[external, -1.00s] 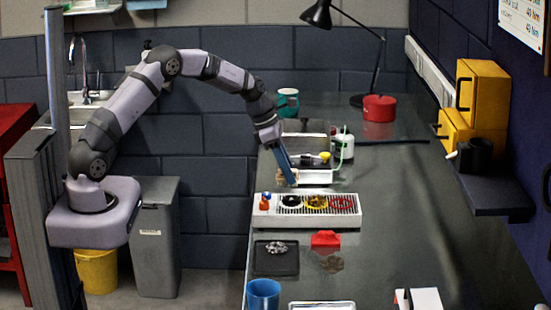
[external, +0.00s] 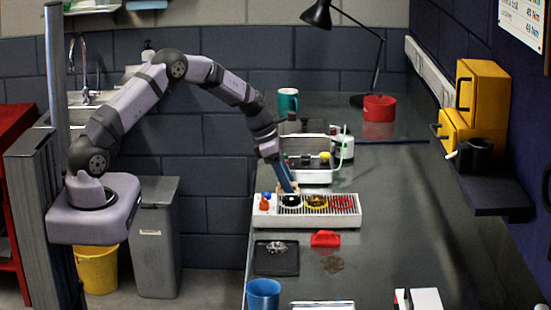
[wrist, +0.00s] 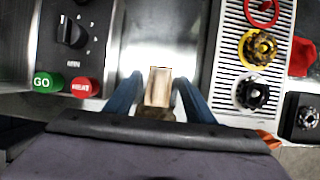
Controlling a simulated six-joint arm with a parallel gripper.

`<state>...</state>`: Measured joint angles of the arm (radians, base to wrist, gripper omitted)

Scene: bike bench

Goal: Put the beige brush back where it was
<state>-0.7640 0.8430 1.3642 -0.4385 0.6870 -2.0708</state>
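The beige brush (wrist: 158,88) shows in the wrist view as a pale wooden block between the two blue fingers of my gripper (wrist: 159,82). In the external view my gripper (external: 287,184) points down at the back edge of the white slotted tray (external: 320,222), with a bit of beige (external: 296,186) at its fingertips. The gripper appears shut on the brush. The brush's lower part is hidden in both views.
The tray holds black (wrist: 252,93), yellow (wrist: 257,47) and red (wrist: 262,10) round parts. A steel basin unit (external: 308,175) with a control panel (wrist: 75,40) stands behind it. A red block (external: 325,239) and a black mat (external: 275,262) lie in front. The bench's right side is mostly clear.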

